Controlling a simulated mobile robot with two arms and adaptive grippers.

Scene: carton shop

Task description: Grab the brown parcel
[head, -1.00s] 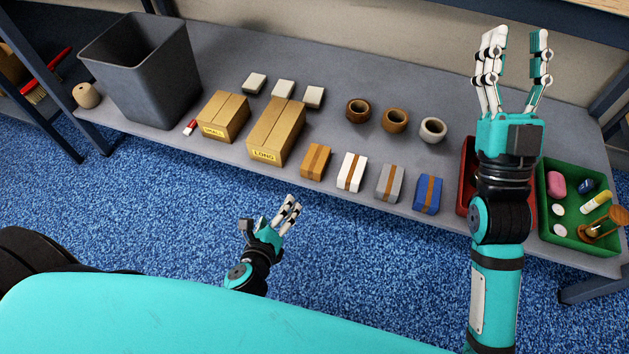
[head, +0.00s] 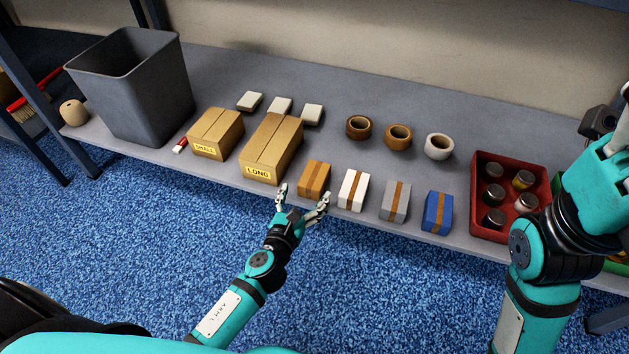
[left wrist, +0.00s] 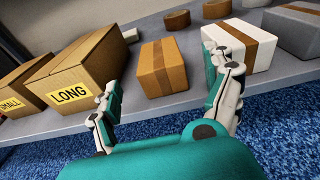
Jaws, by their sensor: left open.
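The brown parcel (head: 314,179) is a small orange-brown box with a darker tape band. It stands near the shelf's front edge, between the LONG carton and the white parcel. In the left wrist view the brown parcel (left wrist: 162,67) lies ahead, between the two finger sides. My left gripper (head: 303,196) is open and empty, just in front of the parcel and apart from it. Its fingers also frame the left wrist view (left wrist: 167,95). My right arm is at the right of the head view; its fingertips are cut off by the picture edge.
The LONG carton (head: 270,148) stands close left of the parcel, the white parcel (head: 353,190) close right. Grey (head: 395,201) and blue (head: 437,212) parcels follow. Tape rolls (head: 398,137) stand behind. A red crate (head: 479,196) with jars is at right, a grey bin (head: 140,90) at left.

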